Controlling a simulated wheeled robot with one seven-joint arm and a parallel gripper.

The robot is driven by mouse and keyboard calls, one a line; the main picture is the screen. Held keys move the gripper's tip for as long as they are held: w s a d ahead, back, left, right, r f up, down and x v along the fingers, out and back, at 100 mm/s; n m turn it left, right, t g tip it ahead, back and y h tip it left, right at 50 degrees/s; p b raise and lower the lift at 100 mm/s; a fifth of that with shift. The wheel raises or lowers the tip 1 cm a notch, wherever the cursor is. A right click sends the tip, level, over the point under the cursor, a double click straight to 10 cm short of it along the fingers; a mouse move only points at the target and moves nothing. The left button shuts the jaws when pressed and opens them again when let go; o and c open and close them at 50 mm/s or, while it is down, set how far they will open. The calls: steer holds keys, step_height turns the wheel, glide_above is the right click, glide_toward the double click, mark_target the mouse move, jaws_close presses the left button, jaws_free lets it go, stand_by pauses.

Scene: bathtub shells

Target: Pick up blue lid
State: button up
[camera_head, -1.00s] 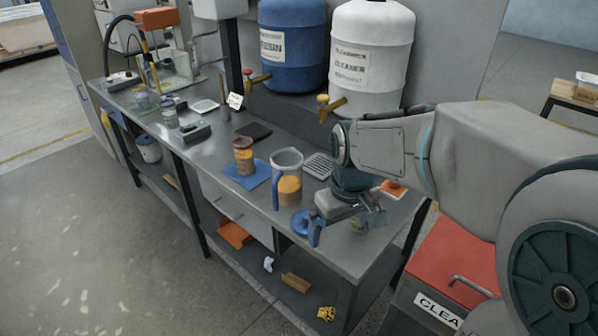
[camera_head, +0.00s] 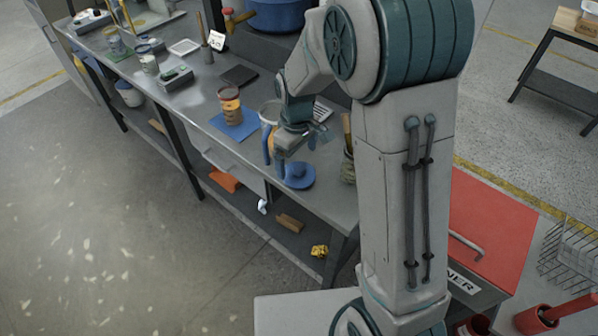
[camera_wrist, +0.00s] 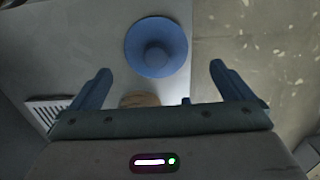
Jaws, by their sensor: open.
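The blue lid (camera_head: 299,177) is a round disc with a raised knob, lying on the grey workbench near its front right end. In the wrist view the blue lid (camera_wrist: 156,48) lies flat, ahead of and roughly between my two blue fingers. My gripper (camera_head: 297,156) is just above and behind the lid in the head view, pointing down. In the wrist view my gripper (camera_wrist: 160,72) is wide open with nothing between its fingers. The gripper hides a little of the bench behind the lid.
An orange-brown jar (camera_head: 229,104) stands on a blue mat (camera_head: 243,127). A pot with brushes (camera_head: 348,168) is right of the lid. The bench's front edge is near.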

mark_target(299, 168)
steer(key=shift+w+d+f+p, duration=0.15)
steer(key=shift+f+p, duration=0.15)
steer(key=shift+f, duration=1.1)
steer(key=shift+d+f+p, duration=0.1)
steer(key=shift+f+p, duration=0.2)
steer(key=shift+f, duration=1.05)
steer(key=shift+c, duration=0.3)
steer(key=c, duration=0.8)
